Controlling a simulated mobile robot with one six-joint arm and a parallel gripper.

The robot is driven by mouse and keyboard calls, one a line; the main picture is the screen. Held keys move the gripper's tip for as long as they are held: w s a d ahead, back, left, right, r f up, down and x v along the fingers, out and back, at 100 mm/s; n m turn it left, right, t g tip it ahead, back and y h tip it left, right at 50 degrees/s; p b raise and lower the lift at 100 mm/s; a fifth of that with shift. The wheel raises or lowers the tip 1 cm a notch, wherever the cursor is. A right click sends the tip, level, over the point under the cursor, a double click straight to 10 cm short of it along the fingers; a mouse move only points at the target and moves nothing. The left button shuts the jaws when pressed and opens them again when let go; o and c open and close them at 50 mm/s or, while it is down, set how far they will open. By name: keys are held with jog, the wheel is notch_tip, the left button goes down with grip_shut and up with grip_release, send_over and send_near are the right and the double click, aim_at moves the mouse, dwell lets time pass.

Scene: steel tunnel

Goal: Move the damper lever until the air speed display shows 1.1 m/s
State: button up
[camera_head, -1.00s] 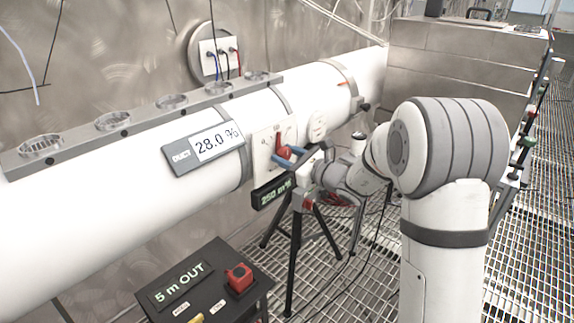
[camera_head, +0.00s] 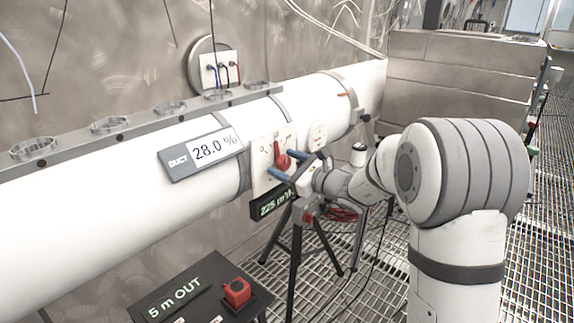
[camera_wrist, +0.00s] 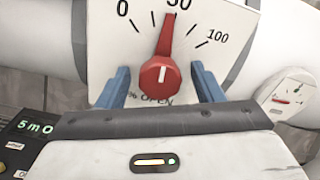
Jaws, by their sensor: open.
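The red damper lever (camera_head: 277,152) sits on a white plate (camera_head: 262,172) on the duct. In the wrist view the lever (camera_wrist: 163,55) points up, close to the 50 mark of a 0 to 100 "% OPEN" scale. My gripper (camera_wrist: 160,69) is open, its blue fingers on either side of the lever's round hub, with visible gaps. In the head view my gripper (camera_head: 293,166) is at the plate. A dark display (camera_head: 273,204) below the plate shows green digits, about 225, with a unit resembling m³/h. I see no m/s reading.
A grey duct panel (camera_head: 203,154) reads 28.0 %. A black box (camera_head: 190,292) marked "5 m OUT" with a red switch (camera_head: 237,292) stands in front. A tripod (camera_head: 298,245) stands below the plate on the grating. A round dial (camera_wrist: 287,95) is right of the plate.

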jog(key=v, duration=0.8)
jog(key=s+a+r+n+g+h+p, duration=0.1)
jog(key=s+n+g+h+p, duration=0.2)
jog(key=s+n, duration=0.45)
jog(key=s+a+r+n+g+h+p, duration=0.1)
jog(key=s+n+g+p, duration=0.3)
jog(key=s, duration=0.6)
jog(key=s+d+r+n+g+h+p, duration=0.1)
jog(key=s+d+r+n+h+p, duration=0.1)
jog(key=s+d+n+h+p, duration=0.4)
jog(key=s+d+n+h, duration=0.4)
jog(key=s+d, duration=0.3)
jog(key=d, duration=0.2)
jog(key=shift+r, duration=0.25)
